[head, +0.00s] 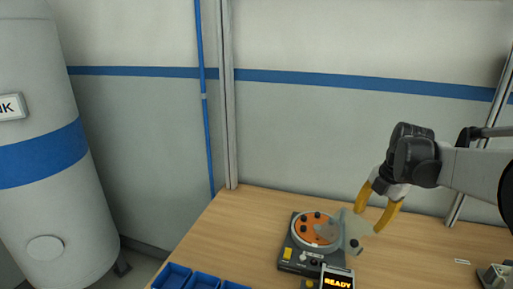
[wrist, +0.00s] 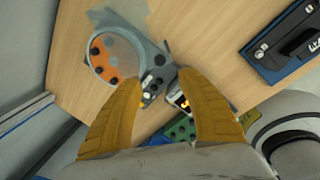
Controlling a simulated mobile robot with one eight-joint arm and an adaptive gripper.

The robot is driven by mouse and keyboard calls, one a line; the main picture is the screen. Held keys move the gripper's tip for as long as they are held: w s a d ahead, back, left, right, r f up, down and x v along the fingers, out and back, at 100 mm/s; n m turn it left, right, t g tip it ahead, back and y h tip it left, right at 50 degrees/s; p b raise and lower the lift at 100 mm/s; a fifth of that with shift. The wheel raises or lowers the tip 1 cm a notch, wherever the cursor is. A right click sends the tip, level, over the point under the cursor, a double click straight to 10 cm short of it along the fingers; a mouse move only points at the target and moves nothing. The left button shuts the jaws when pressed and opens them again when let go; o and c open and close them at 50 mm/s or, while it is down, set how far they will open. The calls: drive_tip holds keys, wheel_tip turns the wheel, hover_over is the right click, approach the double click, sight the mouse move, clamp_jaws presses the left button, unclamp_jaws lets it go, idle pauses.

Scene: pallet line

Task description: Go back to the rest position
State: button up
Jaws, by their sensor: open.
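My gripper (head: 375,215) is open and empty, with two yellow fingers pointing down above the wooden table (head: 240,215). It hangs above and to the right of a round device (head: 287,262) with an orange disc (head: 313,228) and a clear, see-through lid that looks raised on its right side. In the wrist view my gripper (wrist: 160,90) has its fingers spread apart, with the device's orange disc (wrist: 104,62) beyond them. A small display (head: 338,283) at the device's front reads "READY". Nothing shows between the fingertips as held.
Blue bins (head: 172,276) stand at the table's front left. A dark device on a blue base (wrist: 285,45) lies at the right in the wrist view. A large tank (head: 40,225) stands left of the table. A wall with a metal post (head: 228,120) is behind; the table's back left is clear.

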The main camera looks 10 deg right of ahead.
drive_tip(key=s+a+m+t, duration=0.2)
drive_tip(key=s+a+m, duration=0.4)
drive_tip(key=a+m, duration=0.4)
drive_tip(key=s+a+m+t, duration=0.3)
drive_tip(key=s+a+m, duration=0.4)
drive_tip(key=a+m, duration=0.4)
drive_tip(key=a, duration=0.2)
drive_tip(key=shift+a+m+h, duration=0.3)
drive_tip(key=shift+a, duration=0.1)
